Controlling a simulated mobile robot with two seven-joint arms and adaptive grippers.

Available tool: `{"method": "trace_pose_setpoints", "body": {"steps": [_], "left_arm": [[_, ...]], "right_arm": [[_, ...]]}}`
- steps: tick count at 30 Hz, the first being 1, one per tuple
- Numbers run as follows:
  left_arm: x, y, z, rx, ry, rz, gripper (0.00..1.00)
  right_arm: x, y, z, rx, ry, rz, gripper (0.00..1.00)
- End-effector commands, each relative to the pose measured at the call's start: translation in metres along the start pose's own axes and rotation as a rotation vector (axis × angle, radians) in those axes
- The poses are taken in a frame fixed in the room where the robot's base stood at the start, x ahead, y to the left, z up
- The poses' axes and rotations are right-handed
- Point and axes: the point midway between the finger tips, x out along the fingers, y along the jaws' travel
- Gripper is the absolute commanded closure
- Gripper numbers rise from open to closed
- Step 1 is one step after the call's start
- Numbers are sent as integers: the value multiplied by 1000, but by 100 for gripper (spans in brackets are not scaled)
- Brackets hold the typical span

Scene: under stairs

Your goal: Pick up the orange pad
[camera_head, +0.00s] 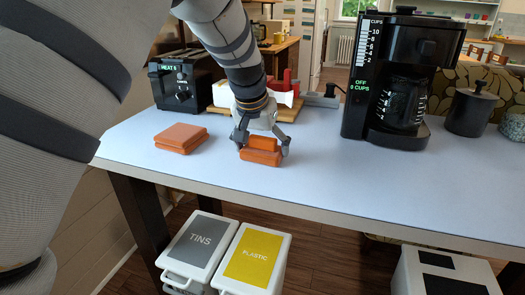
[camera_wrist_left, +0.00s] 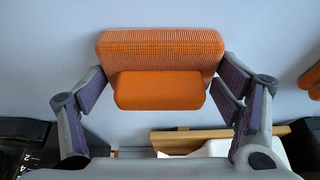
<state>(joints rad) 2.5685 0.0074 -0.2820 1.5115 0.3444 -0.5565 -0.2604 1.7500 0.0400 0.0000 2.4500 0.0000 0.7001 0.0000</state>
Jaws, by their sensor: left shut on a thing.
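My left gripper (camera_head: 262,148) reaches down to the tabletop and is shut on an orange pad (camera_head: 262,158). In the left wrist view the pad (camera_wrist_left: 160,48) has a wide ribbed part and a smaller smooth block in front. The left gripper's fingers (camera_wrist_left: 162,88) press on its two ends. I cannot tell whether the pad touches the table. A second orange, flat, layered piece (camera_head: 181,137) lies on the table to the left, and an edge of it shows in the left wrist view (camera_wrist_left: 312,80). My right gripper is not in view.
On the pale table (camera_head: 330,190) stand a black toaster-like appliance (camera_head: 186,82) at back left, a wooden board (camera_head: 283,108) behind the gripper, a coffee maker (camera_head: 400,80), and a dark canister (camera_head: 470,110) at right. Bins (camera_head: 200,245) stand below. The table's front middle is clear.

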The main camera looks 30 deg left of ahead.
Motion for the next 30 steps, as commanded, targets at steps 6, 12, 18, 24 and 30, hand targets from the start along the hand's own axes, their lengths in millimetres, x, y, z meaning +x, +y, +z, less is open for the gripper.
{"method": "trace_pose_setpoints", "body": {"steps": [6, 12, 18, 24, 30], "left_arm": [[-2, 0, -1, 1, -3, 0, 45], [-36, 4, -13, 3, 4, -1, 45], [-96, 44, -12, 5, 6, -2, 45], [-129, 94, 6, 4, 0, -2, 45], [-144, 118, 14, 1, -3, -2, 45]], "right_arm": [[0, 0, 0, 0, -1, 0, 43], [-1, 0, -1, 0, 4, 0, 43], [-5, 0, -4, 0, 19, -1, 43], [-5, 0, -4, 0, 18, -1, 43], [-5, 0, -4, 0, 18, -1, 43]]}}
